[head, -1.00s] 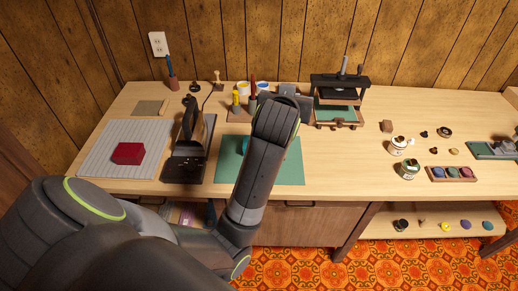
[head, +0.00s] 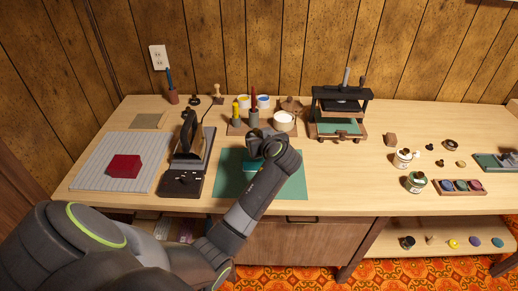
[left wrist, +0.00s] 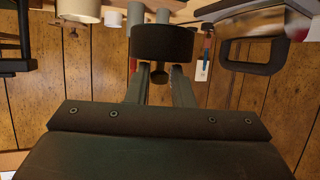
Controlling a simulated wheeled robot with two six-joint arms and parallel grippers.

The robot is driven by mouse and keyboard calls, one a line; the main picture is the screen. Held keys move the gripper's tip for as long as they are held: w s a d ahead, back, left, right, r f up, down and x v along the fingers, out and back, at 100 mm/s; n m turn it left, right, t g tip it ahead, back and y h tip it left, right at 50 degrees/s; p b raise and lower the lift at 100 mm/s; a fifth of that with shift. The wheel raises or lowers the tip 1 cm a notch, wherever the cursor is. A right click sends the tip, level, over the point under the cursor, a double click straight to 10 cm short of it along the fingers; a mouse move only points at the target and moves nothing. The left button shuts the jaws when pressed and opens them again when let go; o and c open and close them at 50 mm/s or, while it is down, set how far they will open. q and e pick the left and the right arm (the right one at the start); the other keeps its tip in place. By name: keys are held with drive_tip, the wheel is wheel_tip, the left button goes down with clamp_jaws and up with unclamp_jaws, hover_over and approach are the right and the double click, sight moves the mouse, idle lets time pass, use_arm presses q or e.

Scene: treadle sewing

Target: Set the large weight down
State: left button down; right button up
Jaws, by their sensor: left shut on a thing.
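The large weight (left wrist: 162,43) is a dark, short cylinder with a small round knob, seen in the left wrist view. My left gripper (left wrist: 159,78) is shut on that knob, one finger on each side. In the head view my left gripper (head: 262,143) is over the green mat (head: 291,185), mostly hidden by my own wrist. The weight is hidden there too, so I cannot tell whether it touches anything below. My right gripper is in neither view.
A wooden holder (head: 238,127) with yellow and red-handled tools and a white cup (head: 284,122) stand just behind the mat. The black iron (head: 188,140) is to the left, the press (head: 340,105) to the back right. The mat's right part is clear.

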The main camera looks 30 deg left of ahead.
use_arm(q)
drive_tip(key=shift+w+f, duration=0.1)
drive_tip(key=shift+f, duration=2)
drive_tip(key=shift+f, duration=0.1)
drive_tip(key=c, duration=1.3)
unclamp_jaws()
drive_tip(key=shift+o, duration=0.2)
drive_tip(key=shift+f, duration=0.1)
drive_tip(key=shift+r, duration=0.2)
